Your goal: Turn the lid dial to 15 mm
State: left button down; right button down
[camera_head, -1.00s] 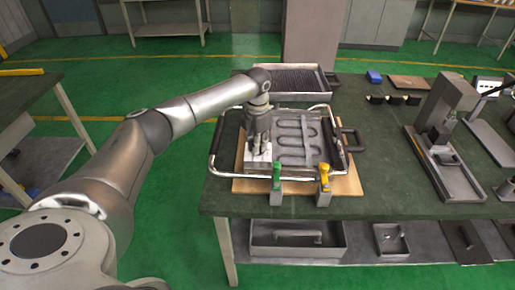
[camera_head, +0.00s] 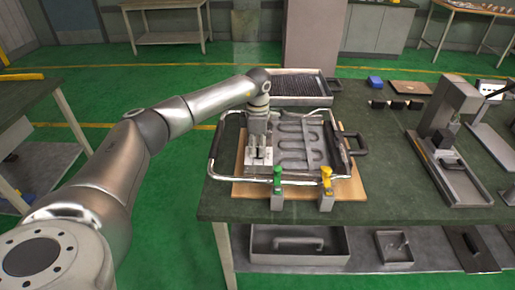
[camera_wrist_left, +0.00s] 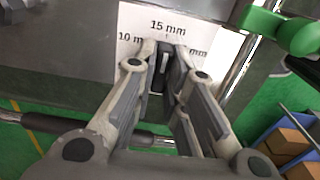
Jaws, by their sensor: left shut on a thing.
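The lid (camera_head: 302,145) is a grey plate with a winding channel, framed by a bent metal handle bar. At its left is a white dial label (camera_head: 249,156), which in the left wrist view (camera_wrist_left: 133,53) reads "15 mm" at the top middle, "10 m" at left and a partly covered "mm" at right. My left gripper (camera_head: 261,155) points down over this label. Its fingers in the wrist view (camera_wrist_left: 160,72) are closed around the dark dial knob (camera_wrist_left: 158,77), below the "15 mm" mark. The fingers hide much of the dial, so I cannot tell its exact setting. My right gripper is not in view.
A ribbed tray (camera_head: 296,86) lies behind. A press-like stand (camera_head: 447,150) is at right, with bare green tabletop (camera_head: 388,150) between.

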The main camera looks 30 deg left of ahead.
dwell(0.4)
pick_arm(q)
jog(key=c, duration=1.5)
grip_release()
notch_tip(320, 180, up, 12)
jog(key=shift+r, duration=0.1)
